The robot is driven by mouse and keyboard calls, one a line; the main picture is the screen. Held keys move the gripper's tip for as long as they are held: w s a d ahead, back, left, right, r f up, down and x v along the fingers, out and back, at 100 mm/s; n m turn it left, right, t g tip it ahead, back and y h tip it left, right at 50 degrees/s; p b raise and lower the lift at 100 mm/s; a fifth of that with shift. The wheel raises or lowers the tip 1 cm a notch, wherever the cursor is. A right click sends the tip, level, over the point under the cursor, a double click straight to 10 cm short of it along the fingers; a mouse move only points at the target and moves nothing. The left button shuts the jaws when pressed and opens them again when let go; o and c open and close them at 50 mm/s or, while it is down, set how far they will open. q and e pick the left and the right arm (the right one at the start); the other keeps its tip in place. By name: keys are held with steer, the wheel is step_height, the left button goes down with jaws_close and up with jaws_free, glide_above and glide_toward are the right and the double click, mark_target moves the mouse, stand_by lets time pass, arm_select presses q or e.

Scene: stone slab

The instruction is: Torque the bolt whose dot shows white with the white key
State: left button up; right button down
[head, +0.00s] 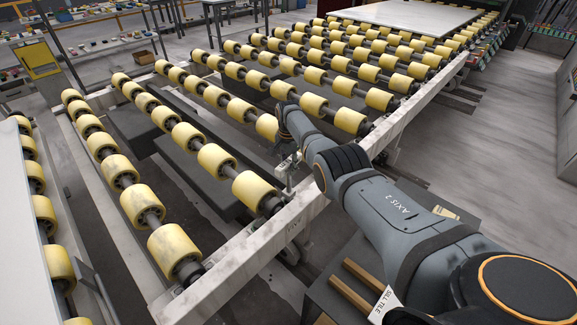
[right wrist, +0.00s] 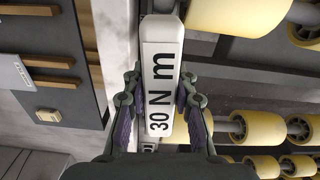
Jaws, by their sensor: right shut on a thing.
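My right gripper (right wrist: 159,92) is shut on the white key (right wrist: 161,60), with one finger on each long side of it. The key's face reads "30 N m" in black. In the head view my right gripper (head: 288,160) is low beside the pale metal rail of the roller conveyor (head: 245,240), and a small light metal part shows just below it. I cannot tell whether that part belongs to the key or the rail. No bolt or white dot can be made out in either view. My left gripper is not in view.
Rows of yellow rollers (head: 172,250) fill the left and middle. A pale stone slab (head: 405,16) lies on the far rollers. A dark bench with wooden strips (head: 350,290) and a "SILL TILE" tag (head: 384,304) is at the lower right. Open floor (head: 510,120) lies right.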

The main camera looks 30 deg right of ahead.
steer(key=shift+r+p, duration=2.15)
steer(key=shift+r, duration=0.45)
